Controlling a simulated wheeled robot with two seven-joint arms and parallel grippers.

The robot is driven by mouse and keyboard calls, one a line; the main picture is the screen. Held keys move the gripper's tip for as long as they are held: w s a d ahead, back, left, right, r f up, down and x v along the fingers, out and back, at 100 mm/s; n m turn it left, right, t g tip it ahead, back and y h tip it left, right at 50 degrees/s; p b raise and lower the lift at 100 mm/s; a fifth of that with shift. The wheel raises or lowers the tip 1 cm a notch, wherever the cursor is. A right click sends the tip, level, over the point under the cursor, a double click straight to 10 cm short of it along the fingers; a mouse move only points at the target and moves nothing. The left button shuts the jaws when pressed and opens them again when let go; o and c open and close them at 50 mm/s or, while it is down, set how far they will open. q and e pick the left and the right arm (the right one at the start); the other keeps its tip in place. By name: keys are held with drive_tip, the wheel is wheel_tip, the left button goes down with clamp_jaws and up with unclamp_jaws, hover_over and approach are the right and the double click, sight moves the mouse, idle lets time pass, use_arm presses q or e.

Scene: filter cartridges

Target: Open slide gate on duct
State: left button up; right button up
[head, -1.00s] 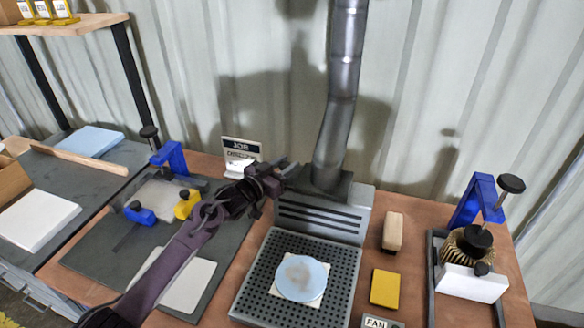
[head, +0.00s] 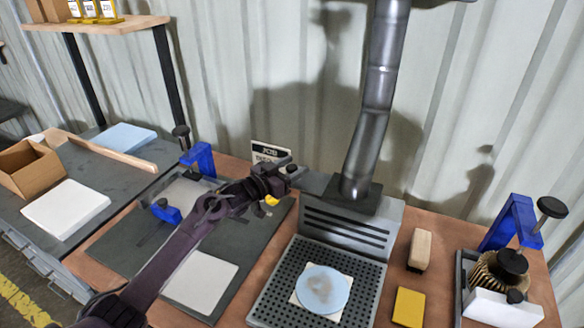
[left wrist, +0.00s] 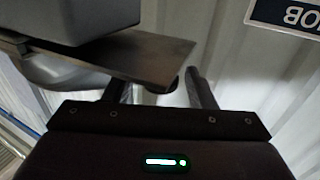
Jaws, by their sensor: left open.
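The grey metal duct (head: 375,110) rises from a dark collar on the slotted extraction hood (head: 345,232) in the head view. My left gripper (head: 291,166) is open, left of the duct's foot and apart from it. In the left wrist view, a flat dark plate (left wrist: 140,56), probably the slide gate, sticks out from below a grey box at upper left. Its free end is near the open left fingertips (left wrist: 158,80); I cannot tell whether it lies between them. My right gripper is not in view.
A JOB sign (head: 270,153) stands behind the left gripper. A perforated tray (head: 275,288) holds a pale blue disc (head: 322,289).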

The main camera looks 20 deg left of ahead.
use_arm(q)
drive_tip(key=shift+s+a+f, duration=0.1)
drive_tip(key=shift+s+a, duration=0.05)
drive_tip(key=shift+s, duration=0.2)
drive_tip(key=b+v, duration=0.2)
drive_tip(key=v, duration=0.4)
drive_tip(key=shift+s, duration=0.1)
drive_tip(key=shift+s+a, duration=0.2)
drive_tip(key=shift+s, duration=0.15)
